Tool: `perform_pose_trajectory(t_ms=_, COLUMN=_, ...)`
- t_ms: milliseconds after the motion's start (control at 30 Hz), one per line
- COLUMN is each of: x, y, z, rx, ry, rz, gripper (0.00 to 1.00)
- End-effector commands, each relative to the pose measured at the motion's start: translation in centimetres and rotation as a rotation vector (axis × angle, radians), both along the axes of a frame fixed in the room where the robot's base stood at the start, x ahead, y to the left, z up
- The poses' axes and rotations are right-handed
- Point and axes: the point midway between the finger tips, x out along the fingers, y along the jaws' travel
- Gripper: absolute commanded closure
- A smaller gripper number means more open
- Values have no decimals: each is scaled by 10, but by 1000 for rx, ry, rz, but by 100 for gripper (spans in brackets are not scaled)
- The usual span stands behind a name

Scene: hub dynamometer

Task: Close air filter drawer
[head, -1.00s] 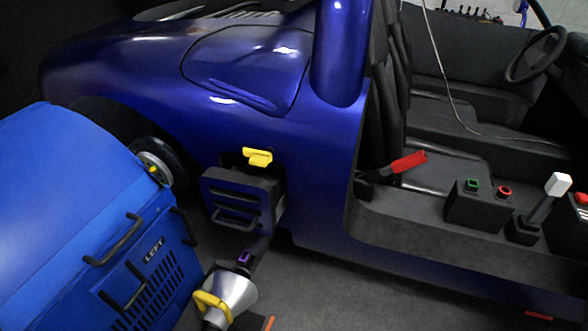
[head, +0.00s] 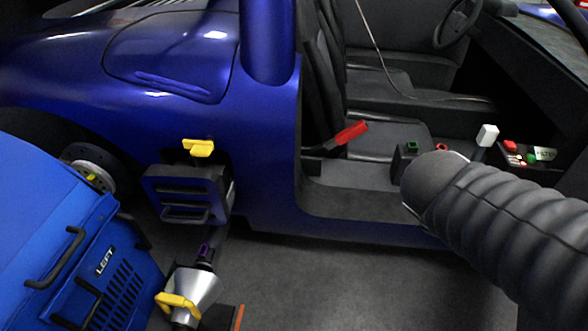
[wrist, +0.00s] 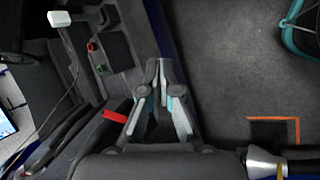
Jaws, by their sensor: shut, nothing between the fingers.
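The air filter drawer (head: 178,193) is a dark box with a slotted front and a handle bar, low on the blue car's side behind the door opening. It stands out from the body, with its side wall showing. A yellow latch (head: 198,148) sits just above it. The drawer is not recognizable in the wrist view. My gripper (wrist: 160,68) is shut and empty in the wrist view, over the car's sill area and apart from the drawer. The gripper is not visible in the head view.
A blue dynamometer unit (head: 50,215) marked LEFT stands left of the drawer. A silver cone with yellow handle (head: 195,290) stands on the floor below it. A thick dark ribbed tube (head: 500,220) covers the lower right. Grey floor (head: 330,280) is open between.

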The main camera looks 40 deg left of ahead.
Motion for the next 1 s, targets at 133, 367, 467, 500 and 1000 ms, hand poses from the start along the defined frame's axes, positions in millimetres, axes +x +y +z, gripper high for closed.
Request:
perform_pose_trajectory(t_ms=133, x=-1, y=54, z=-2, rx=-143, ry=-41, rz=230, gripper=100)
perform_pose_trajectory(t_ms=367, x=-19, y=142, z=-4, rx=-358, ry=-142, rz=579, gripper=100)
perform_pose_trajectory(t_ms=467, x=-35, y=183, z=-5, rx=-448, ry=-198, rz=729, gripper=100)
perform_pose_trajectory(t_ms=500, x=-43, y=199, z=-6, rx=-484, ry=-223, rz=788, gripper=100)
perform_pose_trajectory(t_ms=1000, x=-214, y=376, z=-26, rx=-886, ry=-633, rz=1458, gripper=100)
